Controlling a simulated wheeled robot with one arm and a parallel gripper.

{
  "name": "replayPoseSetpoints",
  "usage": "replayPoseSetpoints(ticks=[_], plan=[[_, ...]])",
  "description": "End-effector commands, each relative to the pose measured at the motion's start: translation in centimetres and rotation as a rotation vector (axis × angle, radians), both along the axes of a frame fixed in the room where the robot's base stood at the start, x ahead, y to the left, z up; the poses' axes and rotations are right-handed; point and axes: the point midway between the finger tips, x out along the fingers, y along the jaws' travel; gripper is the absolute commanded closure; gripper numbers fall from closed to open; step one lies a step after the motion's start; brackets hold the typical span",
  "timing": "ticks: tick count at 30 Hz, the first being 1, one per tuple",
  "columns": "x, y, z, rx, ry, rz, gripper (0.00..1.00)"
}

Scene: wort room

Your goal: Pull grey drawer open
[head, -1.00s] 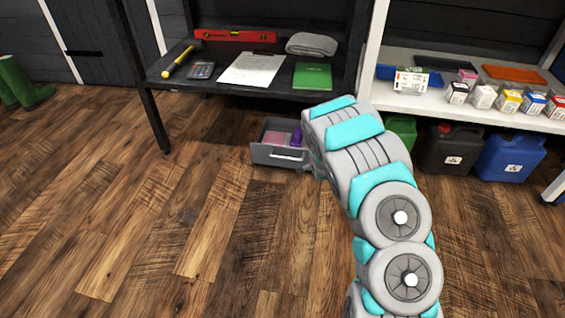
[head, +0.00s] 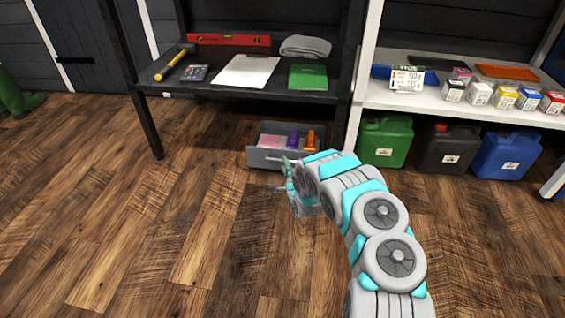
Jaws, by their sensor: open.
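The grey drawer (head: 262,159) sits low under the dark desk and stands pulled out, its inside showing. Inside it are a pink item (head: 271,141), a purple item (head: 293,140) and an orange item (head: 311,140). A light handle shows on its front. My gripper (head: 280,175) is in front of the drawer's right part, low over the floor, with its fingers apart and nothing visible between them. It appears clear of the handle. My wrist and arm cover the drawer's right front corner.
The dark desk (head: 228,91) bears a red level, a yellow-handled tool, a calculator, paper, a green book and a grey cloth. Green (head: 385,142), black (head: 449,150) and blue (head: 508,154) canisters stand under the white shelf at right. The wooden floor in front and left is clear.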

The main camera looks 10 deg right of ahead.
Motion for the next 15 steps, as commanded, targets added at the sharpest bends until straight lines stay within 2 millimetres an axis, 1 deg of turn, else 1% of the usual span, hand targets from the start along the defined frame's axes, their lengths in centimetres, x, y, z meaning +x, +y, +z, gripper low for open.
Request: replayPoseSetpoints(ticks=[1, 6, 9, 15], plan=[[0.7, 0.1, -0.3, 0.002, -0.003, -0.001, 0.55], [2.6, 0.2, -0.5, 0.001, -0.003, -0.001, 0.55], [3.4, 0.2, -0.6, 0.000, -0.003, -0.001, 0.55], [4.1, 0.3, -0.7, -0.001, -0.001, 0.000, 0.55]])
